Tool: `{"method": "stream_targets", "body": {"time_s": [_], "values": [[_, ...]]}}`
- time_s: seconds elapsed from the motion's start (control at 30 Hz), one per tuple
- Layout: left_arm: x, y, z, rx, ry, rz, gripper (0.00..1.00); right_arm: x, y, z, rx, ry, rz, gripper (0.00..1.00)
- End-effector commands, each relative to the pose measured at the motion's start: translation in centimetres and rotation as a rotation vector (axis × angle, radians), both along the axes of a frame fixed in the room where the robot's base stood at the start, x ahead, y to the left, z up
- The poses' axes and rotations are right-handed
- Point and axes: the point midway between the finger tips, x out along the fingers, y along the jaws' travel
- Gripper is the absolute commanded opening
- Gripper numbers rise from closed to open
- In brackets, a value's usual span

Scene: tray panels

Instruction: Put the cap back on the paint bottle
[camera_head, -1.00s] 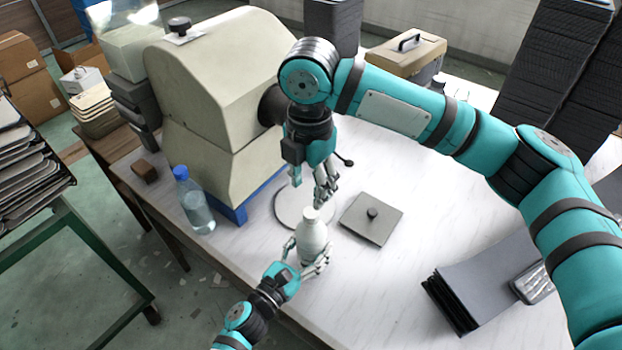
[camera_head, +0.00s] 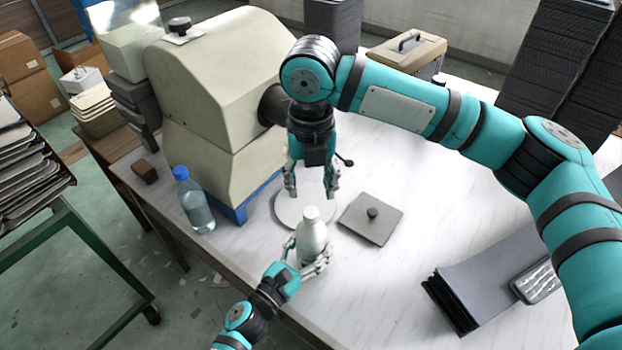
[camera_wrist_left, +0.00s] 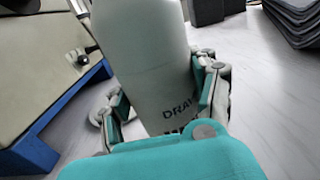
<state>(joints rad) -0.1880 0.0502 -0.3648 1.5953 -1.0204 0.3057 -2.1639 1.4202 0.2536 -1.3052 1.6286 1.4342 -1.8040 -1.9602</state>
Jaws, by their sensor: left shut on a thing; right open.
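The pale grey paint bottle (camera_head: 312,242) stands upright near the table's front edge. My left gripper (camera_head: 312,260) is shut around its lower body. In the left wrist view the bottle (camera_wrist_left: 150,55) sits between the fingers, with dark lettering low on its side and its top out of frame. A pale, cap-like piece (camera_head: 311,212) shows at the bottle's top; how firmly it sits is too small to tell. My right gripper (camera_head: 313,194) is open, pointing down, with its fingers spread just above and behind the bottle top. I see nothing between them.
A round white disc (camera_head: 290,212) lies behind the bottle. A blue-capped water bottle (camera_head: 192,200) and a large beige machine (camera_head: 215,100) stand left. Dark panels (camera_head: 490,280) lie right; the front middle table is clear.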

Motion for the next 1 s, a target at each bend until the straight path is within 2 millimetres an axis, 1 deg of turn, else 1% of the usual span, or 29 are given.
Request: {"method": "stream_targets", "body": {"time_s": [0.3,0.5,0.67,0.9,0.93,1.0], "values": [[0.0,0.0,0.0,0.000,0.001,-0.001,0.00,-0.1,-0.1,-4.7,-0.001,0.003,-0.002,0.48],[0.0,0.0,0.0,0.000,0.001,-0.001,0.00,0.0,0.0,-7.0,0.000,0.001,-0.002,0.48],[0.0,0.0,0.0,0.000,0.001,0.000,0.00,0.0,0.0,-7.6,0.001,0.000,-0.002,0.48],[0.0,0.0,0.0,0.000,0.001,0.000,0.00,0.0,0.0,-7.7,0.001,0.000,-0.002,0.48],[0.0,0.0,0.0,0.000,0.001,0.000,0.00,0.0,0.0,-7.7,0.001,0.000,-0.002,0.45],[0.0,0.0,0.0,0.000,0.001,0.000,0.00,0.0,0.0,-7.6,0.001,0.000,-0.002,0.36]]}}
